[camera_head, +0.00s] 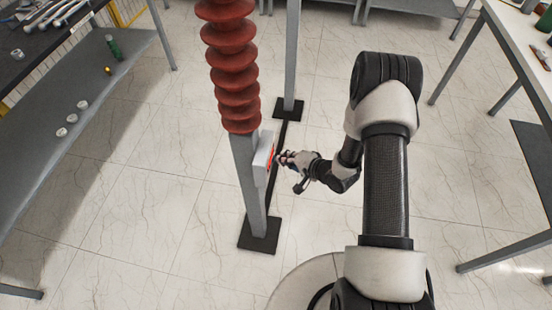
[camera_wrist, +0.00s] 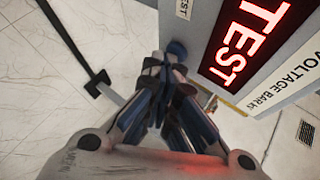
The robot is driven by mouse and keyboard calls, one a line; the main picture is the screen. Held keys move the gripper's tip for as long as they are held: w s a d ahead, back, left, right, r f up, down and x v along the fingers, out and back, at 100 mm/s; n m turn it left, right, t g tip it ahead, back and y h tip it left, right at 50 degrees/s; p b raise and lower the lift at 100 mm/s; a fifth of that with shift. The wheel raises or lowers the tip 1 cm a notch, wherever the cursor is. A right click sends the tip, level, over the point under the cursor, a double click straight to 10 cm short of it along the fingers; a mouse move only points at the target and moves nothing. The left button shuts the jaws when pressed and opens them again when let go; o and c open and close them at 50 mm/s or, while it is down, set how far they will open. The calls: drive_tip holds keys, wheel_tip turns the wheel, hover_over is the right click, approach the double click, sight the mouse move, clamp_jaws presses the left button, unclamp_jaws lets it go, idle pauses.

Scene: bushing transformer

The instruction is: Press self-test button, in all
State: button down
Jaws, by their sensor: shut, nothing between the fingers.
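A light grey control box (camera_head: 262,160) is mounted on the right side of a grey post. In the wrist view its red-lit display (camera_wrist: 245,40) reads "TEST". A round dark blue button (camera_wrist: 177,48) sits on the box to the left of the display. My gripper (camera_head: 281,158) is at the box's face. In the wrist view my gripper's fingertips (camera_wrist: 166,62) are together and empty, right at the button. They partly cover it, and I cannot tell whether they touch or press it. The button is not clear in the head view.
A red ribbed insulator (camera_head: 230,65) rises above the box on the post (camera_head: 250,195), which stands on a dark base plate (camera_head: 259,234). A second post (camera_head: 292,50) is behind. Shelving (camera_head: 75,110) stands left and a white table (camera_head: 520,50) right. Tiled floor between is clear.

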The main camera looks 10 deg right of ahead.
drive_tip(key=shift+d, duration=0.15)
drive_tip(key=shift+s+d, duration=0.3)
drive_tip(key=shift+d, duration=0.4)
drive_tip(key=shift+d, duration=0.1)
drive_tip(key=shift+s+d+p, duration=0.15)
drive_tip(key=shift+s+d, duration=0.1)
drive_tip(key=shift+d, duration=0.5)
drive_tip(key=shift+s+d+p, duration=0.15)
drive_tip(key=shift+s+d, duration=0.1)
drive_tip(key=shift+d, duration=0.55)
drive_tip(key=shift+s+d+p, duration=0.15)
drive_tip(key=shift+s+d, duration=0.1)
drive_tip(key=shift+d, duration=0.5)
